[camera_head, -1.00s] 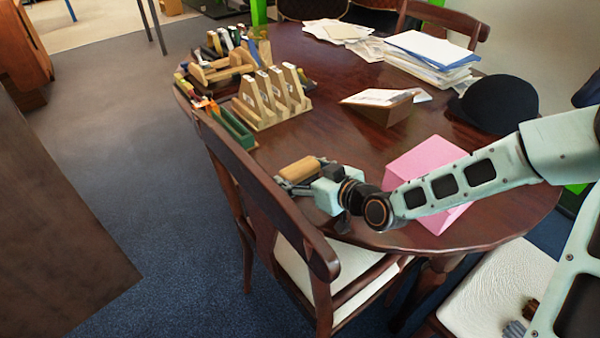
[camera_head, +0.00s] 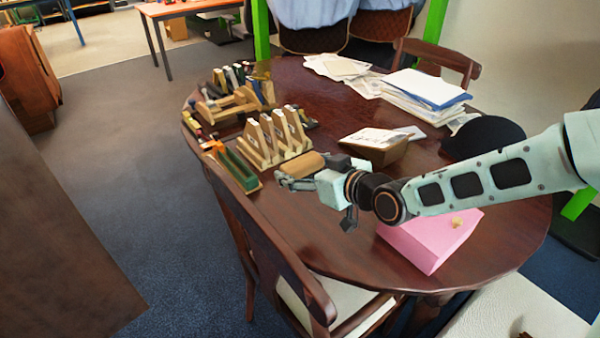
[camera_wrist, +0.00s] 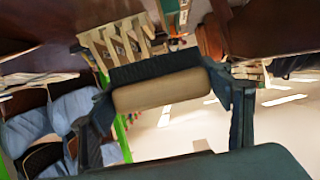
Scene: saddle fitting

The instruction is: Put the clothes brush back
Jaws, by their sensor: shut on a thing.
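The clothes brush (camera_head: 303,166) has a tan wooden back. My gripper (camera_head: 308,178) is shut on it and holds it above the table, just right of and in front of a pale wooden rack (camera_head: 262,150) with upright dividers. In the wrist view the brush (camera_wrist: 160,91) lies crosswise between the two fingers, with dark bristles along its upper side. The rack also shows in the wrist view (camera_wrist: 112,42), beyond the bristles. Whether the brush touches the rack or the table is hidden.
A green open box (camera_head: 239,172) stands at the table's left edge, with several small items behind it. A brown wedge-shaped stand (camera_head: 378,150) is right of the rack. A pink box (camera_head: 430,240) sits below my arm. A dark cap (camera_head: 484,138) and papers (camera_head: 425,92) lie farther back.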

